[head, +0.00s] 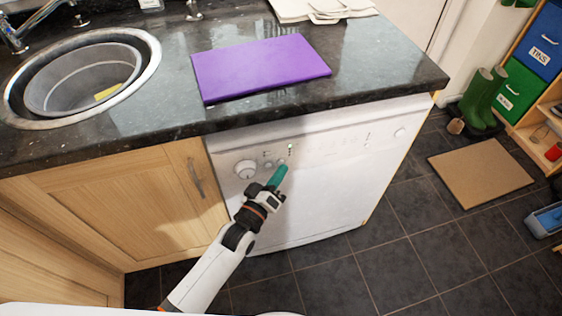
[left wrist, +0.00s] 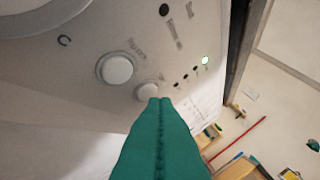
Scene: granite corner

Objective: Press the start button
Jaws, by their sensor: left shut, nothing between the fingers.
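The white appliance (head: 320,180) under the counter has a control panel with a round knob (head: 245,169). In the left wrist view two round white buttons show: a larger one (left wrist: 116,69) and a smaller one (left wrist: 146,92). Their labels are too blurred to read, so I cannot tell which is start. My left gripper (head: 283,167) is shut and empty, its green fingers pointing at the panel. In the left wrist view its tips (left wrist: 160,101) overlap the lower right edge of the smaller button; I cannot tell if they touch. My right gripper is not in view.
A small green light (left wrist: 205,60) glows on the panel. Above is the dark granite counter (head: 395,75) with a purple board (head: 260,66) and a round sink (head: 150,62). A wooden cupboard (head: 120,215) stands left.

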